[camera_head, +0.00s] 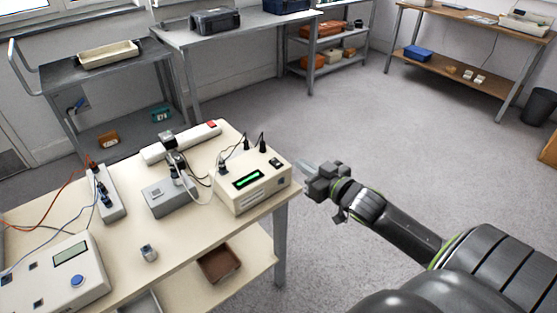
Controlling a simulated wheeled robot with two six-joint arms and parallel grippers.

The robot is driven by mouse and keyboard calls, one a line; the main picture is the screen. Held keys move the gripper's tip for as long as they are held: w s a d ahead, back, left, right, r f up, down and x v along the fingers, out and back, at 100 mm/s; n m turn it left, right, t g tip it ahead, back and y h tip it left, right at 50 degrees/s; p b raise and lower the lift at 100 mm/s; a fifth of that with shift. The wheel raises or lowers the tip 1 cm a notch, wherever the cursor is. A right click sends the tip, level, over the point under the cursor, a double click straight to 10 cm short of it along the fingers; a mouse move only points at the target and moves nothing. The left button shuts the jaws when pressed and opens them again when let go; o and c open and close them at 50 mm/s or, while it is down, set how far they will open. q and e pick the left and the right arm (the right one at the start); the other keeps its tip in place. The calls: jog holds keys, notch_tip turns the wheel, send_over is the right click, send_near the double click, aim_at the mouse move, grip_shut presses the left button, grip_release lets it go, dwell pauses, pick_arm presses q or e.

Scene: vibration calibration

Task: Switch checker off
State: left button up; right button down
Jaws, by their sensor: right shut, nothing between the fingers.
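The checker is probably the cream box (250,185) with a lit green display (248,178) at the right end of the table. Dark plugs with cables stand on its top, and a small dark switch (275,162) sits near its top right corner. A second cream box (62,272) with a grey display and a round blue button (77,281) stands at the front left. My right gripper (304,168) is shut and empty, just right of the lit box and apart from it, pointing left. My left gripper is not in view.
The table (190,240) also holds a grey box (168,196), a power strip (108,192), a long white unit (182,143) with a red switch, and a small metal piece (148,253). A brown tray (220,264) lies on the lower shelf.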

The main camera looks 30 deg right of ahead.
jog(key=b, duration=0.2)
send_over(280, 166)
jog(key=s, duration=0.1)
jog(key=shift+f, duration=0.65)
jog(key=shift+w+a+f+b, duration=0.1)
jog(key=shift+w+f+b, duration=0.15)
jog(key=shift+f, duration=0.35)
jog(key=shift+w+f+b, duration=0.1)
jog(key=shift+w+f, duration=0.1)
jog(key=shift+f, duration=1.2)
